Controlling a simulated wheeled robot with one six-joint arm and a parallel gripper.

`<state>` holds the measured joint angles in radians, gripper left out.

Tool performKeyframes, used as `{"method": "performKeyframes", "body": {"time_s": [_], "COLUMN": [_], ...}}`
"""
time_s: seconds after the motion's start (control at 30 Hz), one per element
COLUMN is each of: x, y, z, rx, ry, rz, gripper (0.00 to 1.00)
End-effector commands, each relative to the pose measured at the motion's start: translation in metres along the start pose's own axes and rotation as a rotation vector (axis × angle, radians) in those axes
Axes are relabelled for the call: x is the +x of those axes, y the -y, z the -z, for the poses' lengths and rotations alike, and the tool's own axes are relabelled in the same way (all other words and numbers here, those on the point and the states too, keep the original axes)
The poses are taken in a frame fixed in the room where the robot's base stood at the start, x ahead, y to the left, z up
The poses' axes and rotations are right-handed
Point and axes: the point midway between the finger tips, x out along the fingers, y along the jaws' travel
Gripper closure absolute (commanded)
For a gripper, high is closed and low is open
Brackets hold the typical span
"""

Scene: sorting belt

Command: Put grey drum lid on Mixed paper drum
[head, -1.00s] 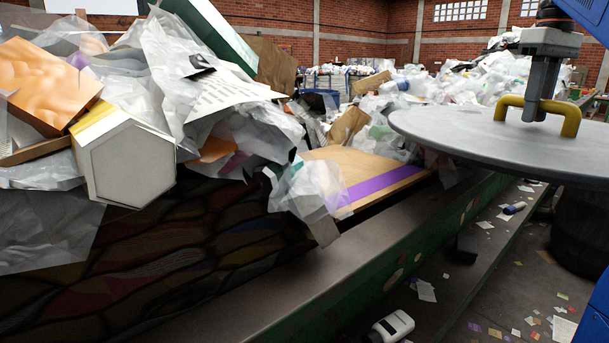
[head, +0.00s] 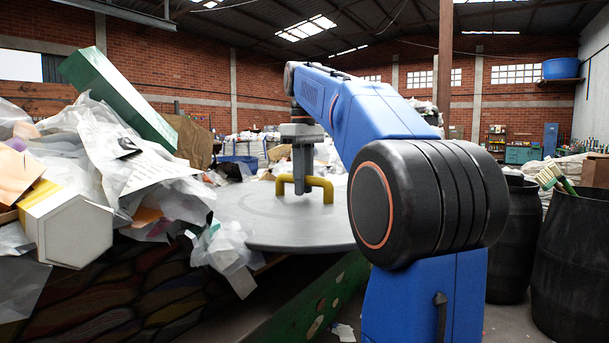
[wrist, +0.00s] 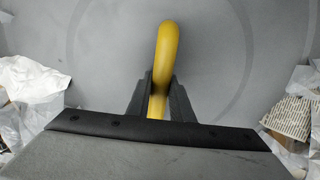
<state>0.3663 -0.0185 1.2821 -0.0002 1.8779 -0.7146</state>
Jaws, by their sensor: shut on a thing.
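The grey drum lid (head: 290,232) is a wide flat disc with a yellow handle (head: 326,186). My gripper (head: 303,190) is shut on that handle and holds the lid about level, over or in front of the waste on the belt. In the wrist view the yellow handle (wrist: 166,60) stands between the two dark fingers (wrist: 155,100), with the lid's grey face (wrist: 100,50) behind. Two black drums, one at the right (head: 515,240) and one at the far right edge (head: 575,260), stand on the floor. I cannot read a label on either, so I cannot tell which is Mixed paper.
A heap of paper and plastic waste (head: 140,170) fills the belt at left, with a hexagonal box (head: 72,228) and a green box (head: 115,95). The green belt side (head: 310,305) runs below the lid. Brushes (head: 555,177) stick out of the far right drum.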

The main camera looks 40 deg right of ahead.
Motion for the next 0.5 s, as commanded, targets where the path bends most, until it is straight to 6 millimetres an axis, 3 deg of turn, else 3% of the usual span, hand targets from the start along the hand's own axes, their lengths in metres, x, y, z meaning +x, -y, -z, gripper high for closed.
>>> {"method": "performKeyframes", "body": {"time_s": [0.5], "x": [0.045], "y": [0.001], "z": [-0.001], "rx": [0.000], "ry": [-0.001], "rz": [0.000], "gripper": [1.00]}}
